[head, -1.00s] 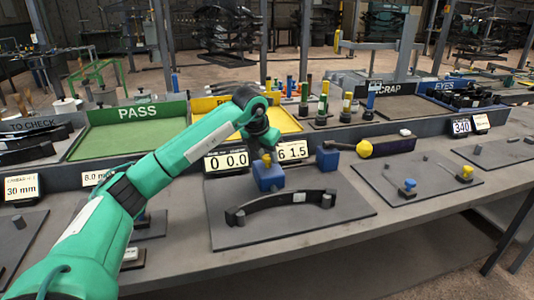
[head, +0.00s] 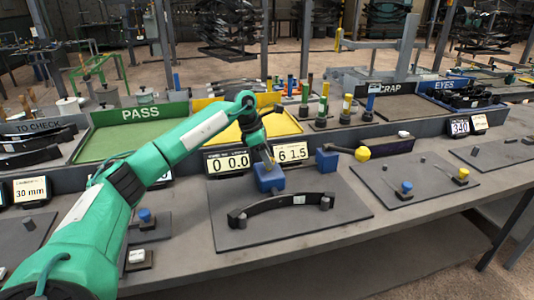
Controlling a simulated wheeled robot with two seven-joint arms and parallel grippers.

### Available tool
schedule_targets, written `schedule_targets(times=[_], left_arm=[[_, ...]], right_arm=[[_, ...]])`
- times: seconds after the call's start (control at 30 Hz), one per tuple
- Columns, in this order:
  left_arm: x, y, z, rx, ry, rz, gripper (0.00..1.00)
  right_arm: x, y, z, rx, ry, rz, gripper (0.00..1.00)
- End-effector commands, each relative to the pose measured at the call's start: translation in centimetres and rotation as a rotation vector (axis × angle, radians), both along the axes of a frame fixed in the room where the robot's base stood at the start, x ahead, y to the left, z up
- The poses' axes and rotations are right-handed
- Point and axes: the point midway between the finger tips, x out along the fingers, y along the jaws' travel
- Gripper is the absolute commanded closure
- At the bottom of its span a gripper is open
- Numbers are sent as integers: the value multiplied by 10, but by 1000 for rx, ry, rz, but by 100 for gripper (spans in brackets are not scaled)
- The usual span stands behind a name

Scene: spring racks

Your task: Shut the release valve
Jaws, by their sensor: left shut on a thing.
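A blue block (head: 269,180) stands on the dark plate behind the curved black spring leaf, below the two number displays. The yellow knob on its top, which I take as the release valve, is now hidden behind my gripper. My left gripper (head: 268,164) points down onto the top of the block and is shut on the knob; its fingertips are small and partly hidden. My right gripper is not in view.
The black curved leaf (head: 282,207) lies on the plate (head: 338,215) in front of the block. Displays reading 0 0.0 (head: 228,162) and 6 1.5 (head: 292,152) stand behind.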

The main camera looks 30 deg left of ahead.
Motion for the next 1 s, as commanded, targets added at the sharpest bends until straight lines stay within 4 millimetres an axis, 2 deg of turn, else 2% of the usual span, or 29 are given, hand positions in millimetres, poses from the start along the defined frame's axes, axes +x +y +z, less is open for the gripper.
schedule_targets(times=[0.2,0.5,1.0], left_arm=[[2,1,3,-1,-3,-197,89],[3,1,3,0,-4,-414,89],[4,2,2,1,-5,-551,89]], right_arm=[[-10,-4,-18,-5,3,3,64],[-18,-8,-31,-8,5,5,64],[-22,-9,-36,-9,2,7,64]])
